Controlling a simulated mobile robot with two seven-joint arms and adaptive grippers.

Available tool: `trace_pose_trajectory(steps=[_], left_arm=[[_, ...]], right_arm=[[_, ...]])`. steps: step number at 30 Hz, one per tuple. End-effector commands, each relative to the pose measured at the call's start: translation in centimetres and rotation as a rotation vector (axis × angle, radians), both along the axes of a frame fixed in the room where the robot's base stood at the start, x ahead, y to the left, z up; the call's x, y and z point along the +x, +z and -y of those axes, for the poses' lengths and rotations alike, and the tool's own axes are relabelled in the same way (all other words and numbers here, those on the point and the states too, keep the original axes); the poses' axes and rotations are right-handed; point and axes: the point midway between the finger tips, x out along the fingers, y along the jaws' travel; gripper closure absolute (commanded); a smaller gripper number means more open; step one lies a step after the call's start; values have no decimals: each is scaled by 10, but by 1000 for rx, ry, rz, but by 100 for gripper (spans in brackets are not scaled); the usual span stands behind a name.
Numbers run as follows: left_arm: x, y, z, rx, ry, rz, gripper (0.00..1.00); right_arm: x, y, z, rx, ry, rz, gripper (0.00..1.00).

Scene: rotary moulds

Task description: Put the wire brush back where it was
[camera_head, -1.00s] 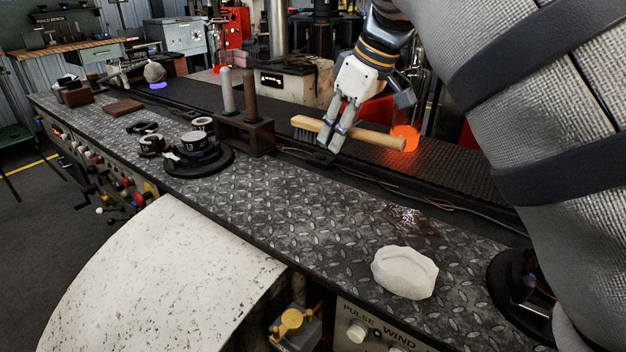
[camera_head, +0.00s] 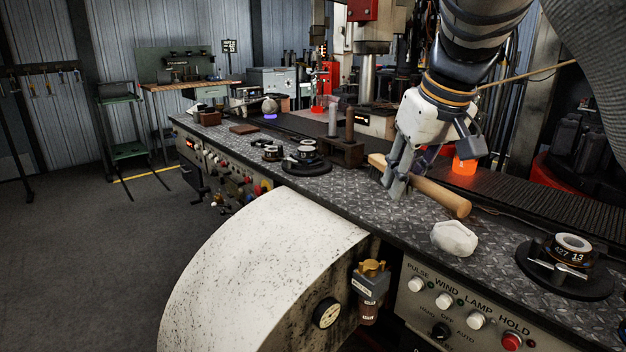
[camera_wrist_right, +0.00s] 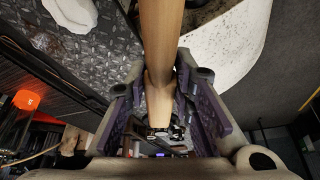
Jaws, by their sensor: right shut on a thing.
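The wire brush shows as a pale wooden handle (camera_head: 442,196) in the head view, slanting down to the right above the plated bench top. My right gripper (camera_head: 396,188) is shut around it near its left end. In the right wrist view the wooden handle (camera_wrist_right: 162,30) runs between the two fingers of my right gripper (camera_wrist_right: 165,105). Whether the brush touches the bench is unclear. My left gripper is not in view.
A white lump (camera_head: 454,238) lies on the diamond plate (camera_head: 375,205) close to the brush. A dark block with two upright cylinders (camera_head: 340,152) stands to the left. A glowing orange piece (camera_head: 464,165) is behind. A round black mould (camera_head: 566,265) stands at the right.

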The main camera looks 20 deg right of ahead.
Motion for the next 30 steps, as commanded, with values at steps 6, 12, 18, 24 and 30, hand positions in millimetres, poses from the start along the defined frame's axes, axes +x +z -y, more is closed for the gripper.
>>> trace_pose_trajectory(steps=[6, 12, 18, 24, 30], left_arm=[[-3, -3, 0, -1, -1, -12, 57], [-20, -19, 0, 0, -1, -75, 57], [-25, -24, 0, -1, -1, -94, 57], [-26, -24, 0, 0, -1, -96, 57], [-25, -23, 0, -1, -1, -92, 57]], right_arm=[[30, -14, 19, -6, -7, 3, 100], [82, -52, 54, 0, -4, -5, 100], [106, -83, 71, -2, -5, 6, 100], [116, -111, 78, 1, -6, 7, 100], [116, -124, 78, -3, -6, 11, 100]])
